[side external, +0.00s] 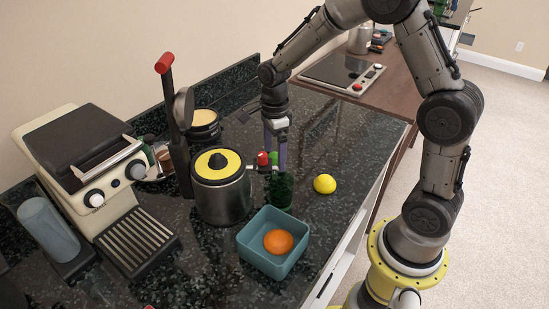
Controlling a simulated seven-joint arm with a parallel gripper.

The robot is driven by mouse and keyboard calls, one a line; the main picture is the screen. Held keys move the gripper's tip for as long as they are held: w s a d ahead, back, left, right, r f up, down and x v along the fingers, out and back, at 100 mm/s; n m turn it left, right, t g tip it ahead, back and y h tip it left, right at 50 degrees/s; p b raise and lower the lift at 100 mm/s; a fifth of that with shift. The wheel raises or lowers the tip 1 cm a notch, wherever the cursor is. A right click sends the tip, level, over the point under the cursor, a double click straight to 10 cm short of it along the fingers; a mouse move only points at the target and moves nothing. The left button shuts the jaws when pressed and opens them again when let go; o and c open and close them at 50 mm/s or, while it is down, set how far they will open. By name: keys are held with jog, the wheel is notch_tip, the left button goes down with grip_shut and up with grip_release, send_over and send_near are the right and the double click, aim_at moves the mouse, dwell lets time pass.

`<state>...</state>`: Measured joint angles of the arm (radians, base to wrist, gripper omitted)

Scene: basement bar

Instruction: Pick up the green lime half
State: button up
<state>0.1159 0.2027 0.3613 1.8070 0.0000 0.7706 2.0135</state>
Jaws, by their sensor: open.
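My gripper (275,146) points down over the counter, just right of the steel pot, with its fingers apart. A small bright green piece (273,157) shows at the fingers, beside a small red piece (262,158). I cannot tell for sure whether the green piece is the lime half, or what it rests on. Just below the fingertips stands a dark green, glass-like object (281,191). The fingers partly hide this spot, and no other lime half is clearly visible.
A steel pot with a yellow lid (222,196) stands close left of my gripper. A yellow lemon (325,184) lies to the right. A teal square bowl (255,253) holding an orange (278,242) is in front. The counter beyond my gripper is clear.

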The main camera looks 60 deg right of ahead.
jog(key=shift+c, duration=0.2)
jog(key=c, duration=1.4)
jog(key=shift+r, duration=0.1)
